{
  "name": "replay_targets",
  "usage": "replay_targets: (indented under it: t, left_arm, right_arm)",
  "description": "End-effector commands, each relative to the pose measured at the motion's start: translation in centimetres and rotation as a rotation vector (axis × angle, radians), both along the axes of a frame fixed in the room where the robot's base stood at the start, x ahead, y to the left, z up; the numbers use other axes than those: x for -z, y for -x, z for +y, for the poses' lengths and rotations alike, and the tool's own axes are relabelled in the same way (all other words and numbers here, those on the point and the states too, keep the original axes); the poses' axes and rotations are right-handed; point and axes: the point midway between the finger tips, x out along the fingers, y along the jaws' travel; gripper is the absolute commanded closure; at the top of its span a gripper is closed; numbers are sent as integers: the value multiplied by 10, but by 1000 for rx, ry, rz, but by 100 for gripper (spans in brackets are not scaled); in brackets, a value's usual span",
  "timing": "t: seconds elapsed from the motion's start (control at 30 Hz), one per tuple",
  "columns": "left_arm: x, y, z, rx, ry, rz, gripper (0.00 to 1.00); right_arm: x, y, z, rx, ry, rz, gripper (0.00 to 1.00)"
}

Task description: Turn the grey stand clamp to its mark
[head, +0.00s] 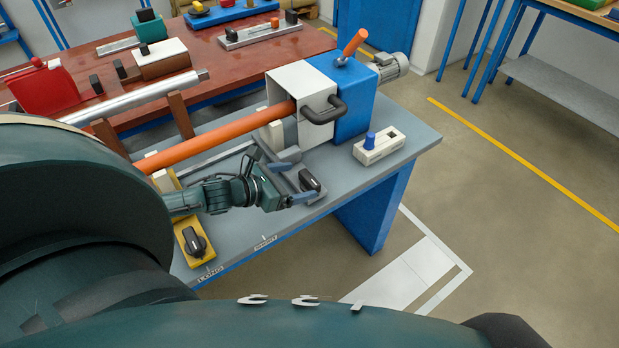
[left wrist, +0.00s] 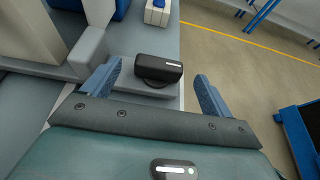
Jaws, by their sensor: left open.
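The grey stand (head: 292,172) sits on the bench below the white housing, and its clamp is a black knob (head: 309,180). In the left wrist view the black clamp knob (left wrist: 158,67) has a short white line near its right end and lies crosswise. My left gripper (head: 290,182) is open beside the grey stand. In the left wrist view its two blue fingers (left wrist: 158,76) are spread to either side of the knob, with gaps on both sides. Whether the fingertips reach down to knob height I cannot tell. My right gripper is not in view.
A yellow stand (head: 180,222) with its own black knob (head: 195,242) stands to the left. SHORT and LONG labels mark the bench's front edge. An orange bar (head: 215,138) runs behind my gripper into the white housing (head: 298,92). A white box with a blue knob (head: 378,146) stands right.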

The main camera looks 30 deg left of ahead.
Motion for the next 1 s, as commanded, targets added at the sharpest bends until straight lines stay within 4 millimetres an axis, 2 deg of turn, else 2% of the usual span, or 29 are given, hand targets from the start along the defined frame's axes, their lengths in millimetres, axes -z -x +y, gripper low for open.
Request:
replay_targets:
  t: [0.1, 0.3, 0.73, 1.0]
  left_arm:
    - [6, -17, -6, -2, 3, -3, 15]
    - [15, -35, -14, -2, 2, 0, 15]
    - [19, -42, -18, -1, 1, 2, 15]
    - [19, -42, -18, -1, 1, 2, 35]
  right_arm:
    - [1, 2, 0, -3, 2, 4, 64]
    - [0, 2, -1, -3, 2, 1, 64]
    - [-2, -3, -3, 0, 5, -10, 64]
    - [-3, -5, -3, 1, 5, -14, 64]
